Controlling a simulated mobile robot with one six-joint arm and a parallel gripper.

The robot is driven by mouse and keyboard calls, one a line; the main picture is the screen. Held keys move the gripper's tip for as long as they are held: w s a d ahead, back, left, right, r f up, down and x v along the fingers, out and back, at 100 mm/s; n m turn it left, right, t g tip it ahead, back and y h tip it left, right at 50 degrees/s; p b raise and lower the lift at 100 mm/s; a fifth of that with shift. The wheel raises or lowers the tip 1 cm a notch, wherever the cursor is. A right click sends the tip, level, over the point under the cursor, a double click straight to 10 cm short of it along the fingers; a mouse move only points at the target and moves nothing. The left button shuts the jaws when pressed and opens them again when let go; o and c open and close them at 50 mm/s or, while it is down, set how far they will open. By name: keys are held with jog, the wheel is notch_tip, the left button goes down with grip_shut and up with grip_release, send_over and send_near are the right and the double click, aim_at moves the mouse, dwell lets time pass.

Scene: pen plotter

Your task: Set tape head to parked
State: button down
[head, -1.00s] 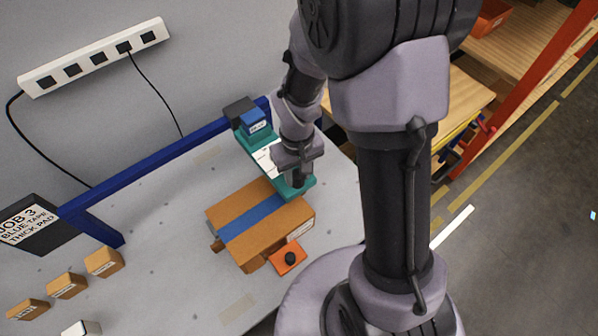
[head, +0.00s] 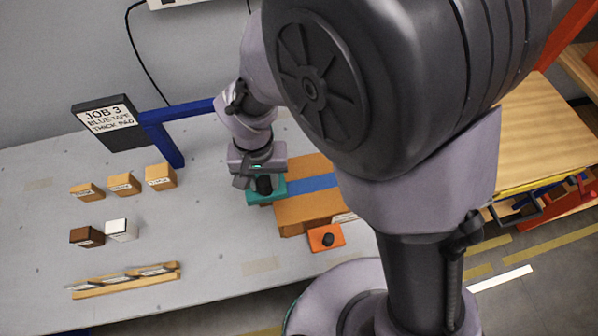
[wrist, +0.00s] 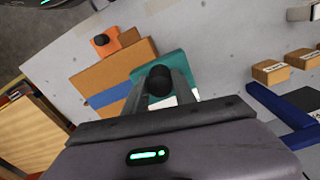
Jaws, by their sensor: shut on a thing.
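The tape head is a teal plate (head: 278,190) with a black knob (head: 265,186), at the left end of a brown carton (head: 300,208). A blue tape strip (head: 318,183) runs along the carton's top. My gripper (head: 257,180) is shut on the black knob from above. In the wrist view the knob (wrist: 159,82) sits between my gripper's fingers (wrist: 160,90), with the teal plate (wrist: 183,66) beneath. The far part of the tape head is hidden by my arm.
An orange block with a black knob (head: 326,238) sits in front of the carton. A job sign (head: 108,120) and blue rail (head: 185,112) stand behind. Small boxes (head: 123,184) and a wooden rack (head: 125,280) are on the left.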

jog(key=s+a, duration=0.3)
jog(key=a, duration=0.7)
jog(key=s+a, duration=0.3)
jog(key=a, duration=0.7)
jog(key=shift+s+a+p, duration=0.15)
jog(key=shift+s+p, duration=0.1)
jog(key=shift+p, duration=0.05)
jog(key=shift+r, duration=0.15)
jog(key=c, duration=1.2)
grip_release()
jog(key=shift+a, duration=0.1)
jog(key=shift+o, duration=0.9)
jog(key=shift+s+a, duration=0.1)
notch_tip(320, 180, up, 17)
jog(key=p, duration=0.4)
jog(key=shift+r, duration=0.15)
